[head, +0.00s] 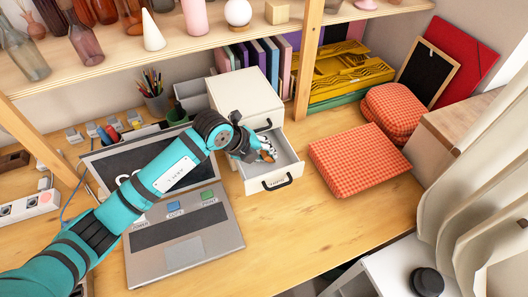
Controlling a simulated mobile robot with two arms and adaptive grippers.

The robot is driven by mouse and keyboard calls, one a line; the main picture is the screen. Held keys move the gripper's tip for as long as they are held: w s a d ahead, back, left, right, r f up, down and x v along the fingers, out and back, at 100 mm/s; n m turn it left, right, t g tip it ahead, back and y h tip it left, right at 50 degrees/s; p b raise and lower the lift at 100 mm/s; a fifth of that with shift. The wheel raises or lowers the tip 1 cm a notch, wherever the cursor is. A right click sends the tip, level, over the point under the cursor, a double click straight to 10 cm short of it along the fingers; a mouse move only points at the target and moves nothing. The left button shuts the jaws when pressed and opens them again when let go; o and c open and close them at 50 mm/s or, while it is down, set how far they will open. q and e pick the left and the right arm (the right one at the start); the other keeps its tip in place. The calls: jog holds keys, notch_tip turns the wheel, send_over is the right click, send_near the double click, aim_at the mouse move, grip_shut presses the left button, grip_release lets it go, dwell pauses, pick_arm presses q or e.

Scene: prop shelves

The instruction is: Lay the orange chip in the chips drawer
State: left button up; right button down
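A white drawer unit (247,98) stands on the desk behind the laptop. Its lower drawer (287,179) is pulled out toward the front, with a dark handle and a small label on its face. My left gripper (267,154) reaches in from the left, with its fingers over the open drawer. Small orange patches show at the fingers, possibly the orange chip. They are too small to tell whether the chip is held or lies in the drawer. The fingers and arm hide part of the drawer's inside. My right gripper is not in view.
An open laptop (183,246) lies under my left arm. Orange checked cushions (357,160) sit to the right of the drawer. A shelf of bottles (22,52) runs above. The desk's front right is clear.

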pick_arm(q)
jog(key=o, duration=0.5)
jog(key=shift+o, duration=0.2)
jog(key=shift+r, duration=0.1)
jog(key=v, duration=1.2)
dwell(0.5)
